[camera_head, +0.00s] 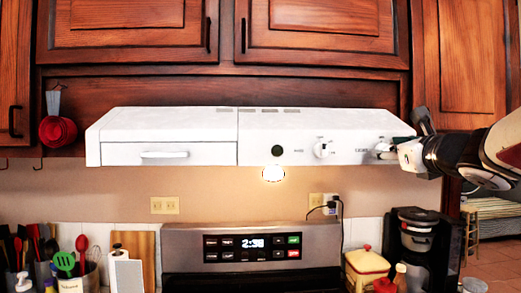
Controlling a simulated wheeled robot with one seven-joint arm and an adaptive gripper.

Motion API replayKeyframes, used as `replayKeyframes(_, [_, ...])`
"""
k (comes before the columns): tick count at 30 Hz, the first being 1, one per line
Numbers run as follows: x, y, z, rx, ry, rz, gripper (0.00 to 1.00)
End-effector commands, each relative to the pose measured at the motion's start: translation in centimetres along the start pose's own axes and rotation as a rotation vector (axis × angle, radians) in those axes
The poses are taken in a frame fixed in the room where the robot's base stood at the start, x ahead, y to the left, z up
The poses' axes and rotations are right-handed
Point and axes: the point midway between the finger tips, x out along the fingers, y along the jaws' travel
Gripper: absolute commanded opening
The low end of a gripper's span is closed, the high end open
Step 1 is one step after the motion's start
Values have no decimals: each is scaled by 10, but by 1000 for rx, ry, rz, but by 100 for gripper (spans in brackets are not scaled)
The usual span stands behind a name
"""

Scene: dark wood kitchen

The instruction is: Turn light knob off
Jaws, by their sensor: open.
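A white range hood (190,125) hangs under the wooden cabinets. One round white knob (323,148) sits on the right half of its front. A second white knob (381,148) sits near its right end, partly hidden by my gripper. The labels by the knobs are too small to read, so I cannot tell which is the light knob. A bulb (273,173) under the hood glows bright. My gripper (396,150) is open, at the right end of the hood, close beside the right knob. I cannot tell whether it touches the knob.
The stove (235,250) stands below the hood. A coffee maker (412,240) and a yellow jar (368,268) stand to its right. Utensils in holders (70,285) are at the lower left. Red measuring cups (57,130) hang left of the hood. The space before the hood's left half is clear.

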Motion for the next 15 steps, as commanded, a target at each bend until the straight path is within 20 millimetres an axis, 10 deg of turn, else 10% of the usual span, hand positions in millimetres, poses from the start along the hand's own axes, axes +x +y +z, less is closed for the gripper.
replayKeyframes(9, [2, 0, 0, 0, 0, -1, 45])
replayKeyframes(15, [2, 0, 0, 0, 0, 0, 0])
